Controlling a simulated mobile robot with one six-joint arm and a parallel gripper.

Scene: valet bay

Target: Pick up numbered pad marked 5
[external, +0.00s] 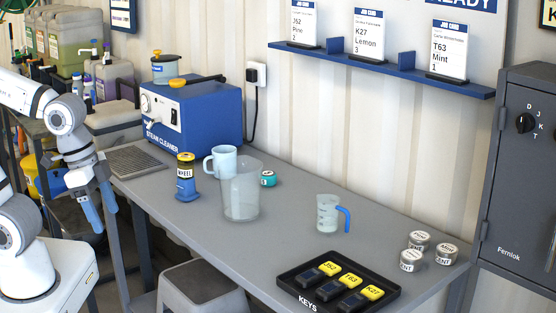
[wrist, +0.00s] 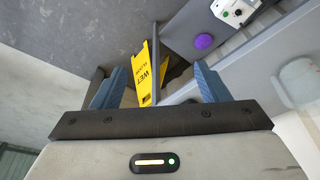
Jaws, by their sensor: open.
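I see no pad with a readable 5 in either view. A small round purple thing (wrist: 204,41) lies on a grey surface in the wrist view; I cannot make out any number on it. My gripper (external: 101,210) hangs at the left end of the grey table in the external view, its blue fingers pointing down beside the table edge. In the wrist view my gripper (wrist: 158,82) is open, with nothing held between its fingers. A yellow wet-floor sign (wrist: 145,72) shows beyond the fingers.
The grey table (external: 290,215) holds a blue steam cleaner (external: 205,115), a clear container (external: 240,190), a light blue mug (external: 221,162), a measuring jug (external: 327,215), several tins (external: 411,260) and a black key tray (external: 290,277). A grey stool (external: 200,285) stands in front. A dark cabinet (external: 515,170) stands right.

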